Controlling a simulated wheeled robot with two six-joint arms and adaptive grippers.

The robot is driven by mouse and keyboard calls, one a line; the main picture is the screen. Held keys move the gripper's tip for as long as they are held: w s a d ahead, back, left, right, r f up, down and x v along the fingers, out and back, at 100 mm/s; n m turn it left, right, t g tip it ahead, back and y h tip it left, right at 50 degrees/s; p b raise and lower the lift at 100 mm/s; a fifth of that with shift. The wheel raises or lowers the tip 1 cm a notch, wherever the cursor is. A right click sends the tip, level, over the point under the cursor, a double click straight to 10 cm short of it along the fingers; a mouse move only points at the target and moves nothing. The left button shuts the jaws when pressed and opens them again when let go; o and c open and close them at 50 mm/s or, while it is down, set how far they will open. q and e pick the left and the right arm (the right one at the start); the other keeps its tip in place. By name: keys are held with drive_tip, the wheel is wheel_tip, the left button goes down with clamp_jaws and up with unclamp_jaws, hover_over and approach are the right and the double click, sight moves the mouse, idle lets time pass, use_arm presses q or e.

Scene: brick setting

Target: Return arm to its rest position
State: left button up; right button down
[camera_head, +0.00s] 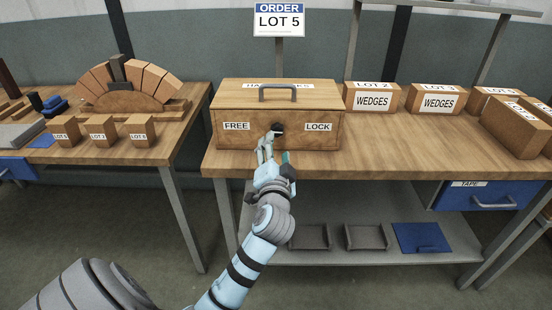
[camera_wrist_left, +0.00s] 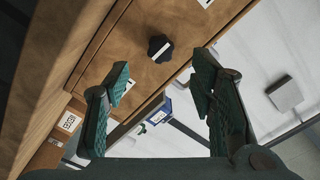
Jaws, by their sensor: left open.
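The wooden box (camera_head: 230,108) stands on the right workbench, lid shut, with a grey handle (camera_head: 278,88) on top. Its front has a black knob (camera_head: 277,127) between the labels FREE (camera_head: 237,126) and LOCK (camera_head: 318,127). The knob also shows in the left wrist view (camera_wrist_left: 160,48), with a white mark on it. My left gripper (camera_head: 273,150) is just in front of the box, below the knob. In the wrist view its fingers (camera_wrist_left: 162,84) are spread and empty, and the knob lies beyond their tips, apart from them. My right gripper is not in view.
The workbench (camera_head: 400,150) carries several labelled wedge boxes (camera_head: 372,97) to the right. Below are a shelf with trays (camera_head: 310,237) and a blue drawer (camera_head: 478,196). A left table (camera_head: 120,155) holds a brick arch (camera_head: 140,80) and small labelled blocks. Floor between them is free.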

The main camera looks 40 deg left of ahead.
use_arm(q)
drive_tip(key=v, duration=0.5)
